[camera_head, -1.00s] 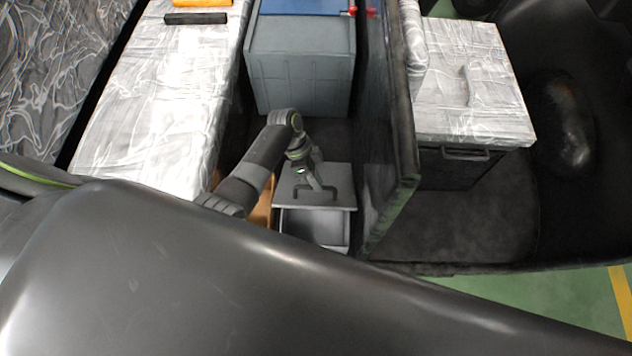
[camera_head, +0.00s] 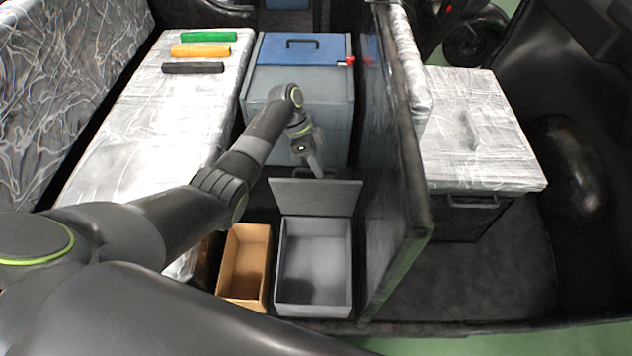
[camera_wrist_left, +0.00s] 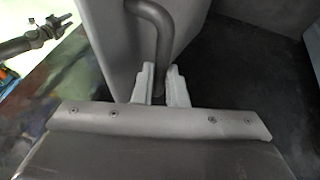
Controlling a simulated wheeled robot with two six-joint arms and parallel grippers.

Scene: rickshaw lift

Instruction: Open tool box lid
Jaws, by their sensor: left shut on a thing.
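The grey tool box (camera_head: 286,300) stands on the floor in the head view, its inside visible and empty. Its lid (camera_head: 318,198) is tilted up at the far edge of the box. My left gripper (camera_head: 317,172) is at the top of the lid. In the left wrist view, my left gripper (camera_wrist_left: 160,88) is shut on the dark lid handle (camera_wrist_left: 162,42), a bent bar beside the grey lid face (camera_wrist_left: 112,45).
An open tan box (camera_head: 232,293) stands left of the tool box. A dark partition (camera_head: 390,150) rises close on the right. A grey bin with a blue lid (camera_head: 300,48) is behind. Green, orange and black bars (camera_head: 194,68) lie on the left bench.

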